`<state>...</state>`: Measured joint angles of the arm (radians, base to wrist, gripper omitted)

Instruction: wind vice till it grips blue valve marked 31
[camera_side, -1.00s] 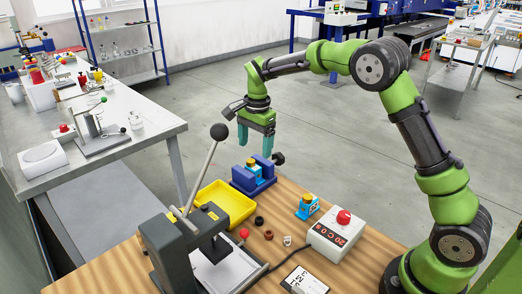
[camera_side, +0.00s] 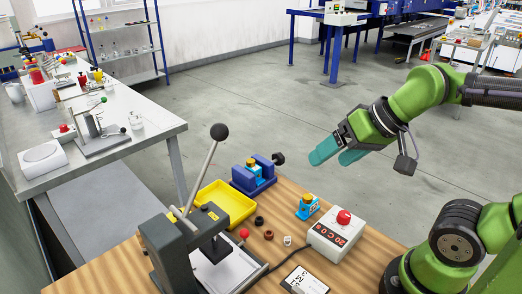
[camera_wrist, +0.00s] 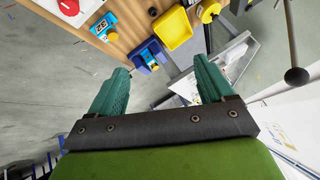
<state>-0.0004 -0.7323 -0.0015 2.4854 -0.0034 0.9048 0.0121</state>
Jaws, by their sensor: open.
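The blue vice (camera_side: 253,184) stands at the table's far edge, with its black knob (camera_side: 278,158) at the right end. A blue valve with a yellow top (camera_side: 252,165) sits between its jaws; I cannot tell whether they touch it. The vice also shows in the wrist view (camera_wrist: 157,45). The number on either valve is too small to read surely. My gripper (camera_side: 328,157) is open and empty, up in the air right of the vice.
A yellow tray (camera_side: 226,204) lies left of the vice, close to it. A grey lever press (camera_side: 185,240) with a long handle stands in front. A control box with a red button (camera_side: 338,232) is at the right. Small rings lie mid-table (camera_side: 260,221).

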